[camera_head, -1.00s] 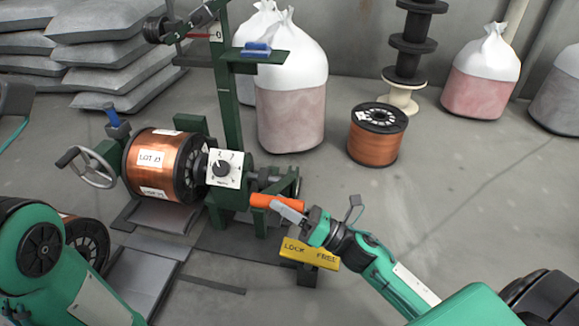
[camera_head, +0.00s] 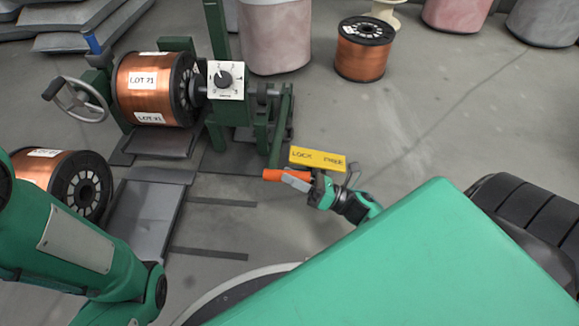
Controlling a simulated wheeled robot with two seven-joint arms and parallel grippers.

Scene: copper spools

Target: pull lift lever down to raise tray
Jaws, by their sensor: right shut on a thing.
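The orange lever handle (camera_head: 277,175) sticks out below the yellow LOCK/FREE plate (camera_head: 318,159), at the right of the green winding stand (camera_head: 228,110). My right gripper (camera_head: 298,180) is shut on the handle's right part, and its fingers hide some of it. The grey tray (camera_head: 163,146) lies under the copper spool (camera_head: 155,85) marked LOT 71; I cannot tell whether they touch. My left arm comes in at the lower left, but its gripper is not in view.
A second copper spool (camera_head: 75,185) lies on the left by a grey ramp (camera_head: 150,220). A handwheel (camera_head: 77,105) juts from the stand's left. Another copper spool (camera_head: 362,50) stands at the back.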

